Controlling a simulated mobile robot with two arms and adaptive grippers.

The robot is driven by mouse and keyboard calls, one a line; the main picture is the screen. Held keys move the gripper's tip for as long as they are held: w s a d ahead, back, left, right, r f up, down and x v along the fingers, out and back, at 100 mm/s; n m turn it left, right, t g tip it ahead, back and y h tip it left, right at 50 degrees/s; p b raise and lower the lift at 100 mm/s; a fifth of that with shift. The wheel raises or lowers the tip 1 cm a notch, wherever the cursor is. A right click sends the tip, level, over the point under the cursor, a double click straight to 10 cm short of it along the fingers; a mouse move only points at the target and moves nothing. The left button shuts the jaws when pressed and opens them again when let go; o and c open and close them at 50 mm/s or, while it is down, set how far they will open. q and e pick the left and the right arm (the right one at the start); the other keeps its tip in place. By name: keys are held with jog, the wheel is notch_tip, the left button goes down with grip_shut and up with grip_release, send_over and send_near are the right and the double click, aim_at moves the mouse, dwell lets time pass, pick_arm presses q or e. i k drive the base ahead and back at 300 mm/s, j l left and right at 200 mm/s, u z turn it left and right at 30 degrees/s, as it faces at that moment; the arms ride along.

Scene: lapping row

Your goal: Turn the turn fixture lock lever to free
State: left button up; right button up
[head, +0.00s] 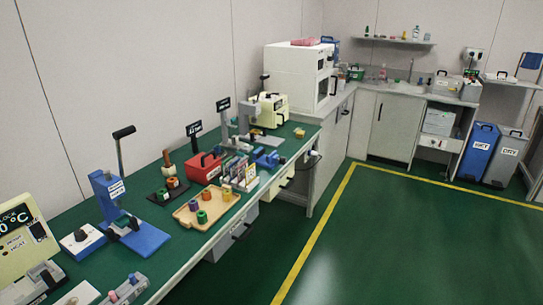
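Neither of my grippers shows in the head view. The labels are too small to read, so I cannot tell which device is the turn fixture. A blue device (107,188) with a tall black-gripped lever (123,132) stands on the green bench at the left; its lever points up. A small low blue fixture (268,159) sits farther along the bench, near its front edge. Any lock lever on it is too small to make out.
The long green bench (160,252) runs along the wall. Blue and grey bins (477,152) stand at the right. The green floor (400,235) is clear.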

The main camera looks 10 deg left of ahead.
aim_at(240, 155)
jog(key=i+l+u, duration=0.2)
jog(key=i+u, duration=0.25)
jog(key=i+l+u, duration=0.65)
jog(key=u, duration=0.3)
jog(key=i+l+u, duration=0.25)
jog(key=u, duration=0.25)
